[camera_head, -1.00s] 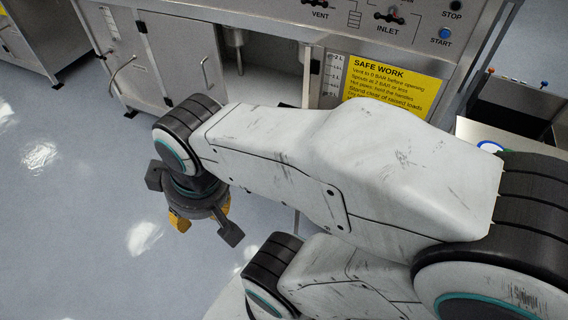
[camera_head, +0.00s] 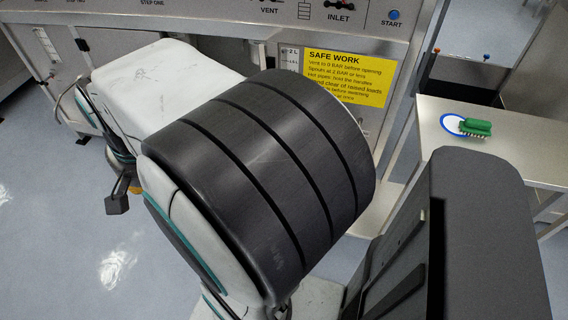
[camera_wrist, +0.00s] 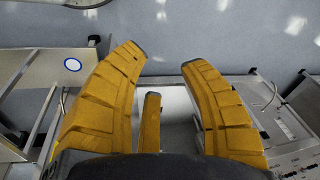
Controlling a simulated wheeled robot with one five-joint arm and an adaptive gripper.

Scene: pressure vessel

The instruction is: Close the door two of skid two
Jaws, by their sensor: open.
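In the head view, the steel skid (camera_head: 225,35) with its control panel stands at the back. At its left end, a grey door (camera_head: 62,62) with a curved handle shows beside my arm. My arm hides most of the skid's front, so I cannot tell how far the doors stand open or which is door two. My gripper (camera_wrist: 162,58) is open and empty in the wrist view, its yellow fingers spread above the gap at the skid's edge.
A yellow safety sign (camera_head: 345,75) is on the skid's front. A steel side table (camera_head: 520,122) at the right bears a blue-rimmed plate (camera_head: 453,125) and a green brush (camera_head: 475,127). The blue-grey floor (camera_head: 60,235) at the left is clear.

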